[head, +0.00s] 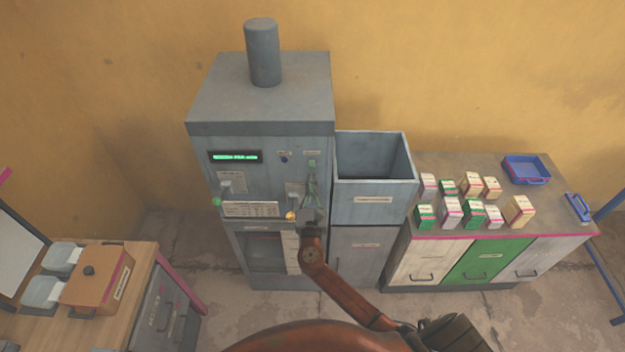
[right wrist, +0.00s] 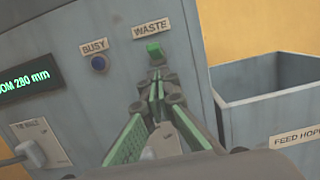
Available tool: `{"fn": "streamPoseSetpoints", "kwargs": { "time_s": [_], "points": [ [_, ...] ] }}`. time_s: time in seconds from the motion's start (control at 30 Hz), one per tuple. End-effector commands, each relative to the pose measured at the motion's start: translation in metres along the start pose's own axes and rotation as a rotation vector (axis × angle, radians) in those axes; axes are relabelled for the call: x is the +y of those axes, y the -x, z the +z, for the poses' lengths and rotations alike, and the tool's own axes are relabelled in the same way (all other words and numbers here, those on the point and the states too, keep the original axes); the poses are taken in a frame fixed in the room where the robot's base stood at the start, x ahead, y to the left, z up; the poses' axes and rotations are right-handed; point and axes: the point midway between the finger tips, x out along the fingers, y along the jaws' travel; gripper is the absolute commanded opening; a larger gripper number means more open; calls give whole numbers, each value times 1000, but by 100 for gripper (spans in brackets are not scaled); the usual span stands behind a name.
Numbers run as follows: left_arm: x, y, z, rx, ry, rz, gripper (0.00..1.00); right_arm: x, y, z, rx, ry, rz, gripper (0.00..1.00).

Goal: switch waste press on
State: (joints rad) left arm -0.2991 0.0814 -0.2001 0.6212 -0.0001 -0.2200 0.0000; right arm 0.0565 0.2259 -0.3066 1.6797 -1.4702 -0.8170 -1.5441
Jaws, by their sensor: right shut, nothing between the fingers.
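The waste press (head: 262,95) is a tall grey cabinet with a cylinder on top. In the right wrist view a small green switch (right wrist: 154,49) sits below the label WASTE (right wrist: 151,28). My right gripper (head: 312,178) is in front of the upper right of the press's panel. In the right wrist view the gripper (right wrist: 157,85) is shut and empty, its green-padded fingers meeting just below the switch. I cannot tell whether the fingertips touch it. My left gripper is in neither view.
A blue lamp or button (right wrist: 98,63) labelled BUSY is left of the switch. A lit green display (head: 235,157) and a lever (right wrist: 35,152) are on the panel. An open feed hopper (head: 375,192) adjoins the press. A counter (head: 420,165) with several small boxes stands right.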

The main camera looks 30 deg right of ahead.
Motion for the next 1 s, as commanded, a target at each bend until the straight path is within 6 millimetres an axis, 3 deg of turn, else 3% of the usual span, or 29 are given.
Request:
{"fn": "streamPoseSetpoints", "kwargs": {
  "time_s": [0.2, 0.4, 0.6, 1.0],
  "points": [
    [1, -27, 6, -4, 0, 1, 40, 3, 20, -36, 4, 0, 3, 0],
    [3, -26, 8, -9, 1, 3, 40, 5, 65, -12, 4, -5, 5, 0],
    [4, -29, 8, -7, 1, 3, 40, 6, 96, -1, 3, -2, 8, 0],
    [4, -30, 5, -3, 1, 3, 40, 5, 109, 6, 1, -1, 6, 0]
  ]
}}
